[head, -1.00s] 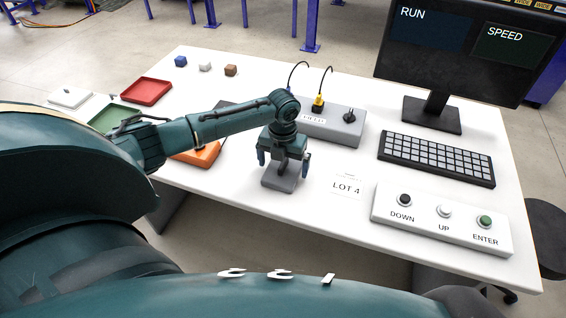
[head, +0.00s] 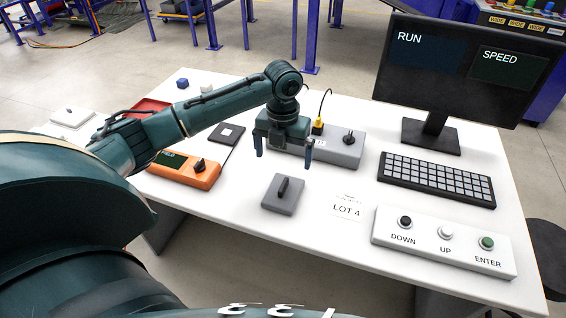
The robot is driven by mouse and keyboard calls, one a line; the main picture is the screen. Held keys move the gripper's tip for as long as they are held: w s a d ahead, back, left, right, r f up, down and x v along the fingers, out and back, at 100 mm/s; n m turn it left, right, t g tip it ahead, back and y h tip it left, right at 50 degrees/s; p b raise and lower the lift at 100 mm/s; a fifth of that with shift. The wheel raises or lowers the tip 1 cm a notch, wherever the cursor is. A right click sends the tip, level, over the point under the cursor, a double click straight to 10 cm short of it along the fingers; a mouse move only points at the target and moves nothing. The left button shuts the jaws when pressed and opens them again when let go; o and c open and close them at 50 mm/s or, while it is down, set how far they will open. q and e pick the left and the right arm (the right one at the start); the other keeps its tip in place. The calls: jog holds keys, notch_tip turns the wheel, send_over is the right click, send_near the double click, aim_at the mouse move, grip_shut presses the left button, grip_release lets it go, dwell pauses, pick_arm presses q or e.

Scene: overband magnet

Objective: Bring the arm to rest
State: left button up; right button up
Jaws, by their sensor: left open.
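My left arm comes in from the left over the white table (head: 330,235). My left gripper (head: 284,152) points down, open and empty, above the table. Its fingers are apart, one at each side. A grey block with a dark upright handle (head: 283,194) sits on the table just below and in front of the gripper, clear of the fingers. My right gripper is not in view.
Behind the gripper stands a grey box with a yellow plug (head: 345,150). An orange device (head: 185,172), a red tray (head: 150,108) and a black pad lie left. The keyboard (head: 436,178), monitor (head: 460,75) and button panel (head: 445,240) occupy the right.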

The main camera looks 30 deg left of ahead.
pick_arm(q)
jog(key=shift+r, duration=0.1)
dwell(0.4)
jog(key=s+d+f+n, duration=0.2)
jog(key=d, duration=0.1)
jog(key=s+d+f+n, duration=0.1)
jog(key=s+d+f, duration=0.1)
jog(key=d, duration=0.1)
jog(key=s+d+f+n+h, duration=0.1)
jog(key=s+d+f+n, duration=0.1)
jog(key=d+f, duration=0.1)
jog(key=shift+s+d+f+n+t, duration=0.1)
jog(key=shift+s+d+n+t, duration=0.15)
jog(key=shift+d, duration=0.2)
jog(key=s+d+f+n+t+h, duration=0.1)
jog(key=s+d+n, duration=0.1)
jog(key=s+n, duration=0.5)
jog(key=s+d+f+n+t, duration=0.1)
jog(key=s+d+n+t, duration=0.15)
jog(key=s+n, duration=0.45)
jog(key=s+a+r+n+y, duration=0.15)
jog(key=s+a+n, duration=0.35)
jog(key=n, duration=0.6)
jog(key=w+d+f+t+h+p, duration=0.3)
jog(key=w+d+t, duration=0.3)
jog(key=shift+w+d+f+t, duration=0.2)
jog(key=shift+d+f+t, duration=0.1)
jog(key=shift+d+f, duration=0.05)
jog(key=shift+c, duration=0.6)
